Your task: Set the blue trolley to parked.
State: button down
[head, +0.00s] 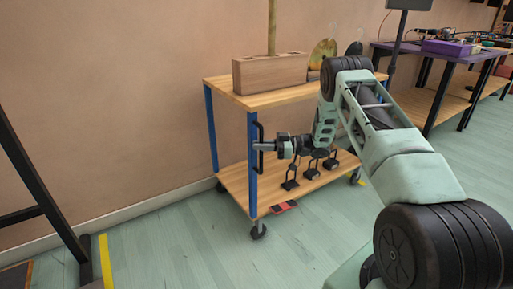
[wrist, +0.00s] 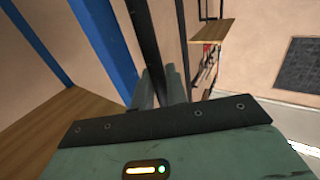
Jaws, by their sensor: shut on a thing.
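The blue trolley (head: 252,165) stands against the wall in the head view, with blue posts, two wooden shelves and casters. A black upright handle (head: 260,146) is on its near left end. My gripper (head: 262,146) is at that handle, level with the middle of the post. In the wrist view my gripper (wrist: 168,88) is shut around the black handle bar (wrist: 146,45), beside a blue post (wrist: 103,40). The exact finger contact is partly hidden by the gripper body.
A wooden box (head: 268,74) and round discs stand on the top shelf. Small black stands (head: 311,170) are on the lower shelf. Yellow tape (head: 106,262) marks open floor at left. A purple table (head: 440,50) stands right.

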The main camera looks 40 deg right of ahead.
jog(key=shift+d, duration=0.3)
jog(key=c, duration=1.5)
grip_release()
jog(key=p+v, duration=0.2)
jog(key=v, duration=1.5)
jog(key=shift+s+d, duration=0.1)
jog(key=shift+s, duration=0.15)
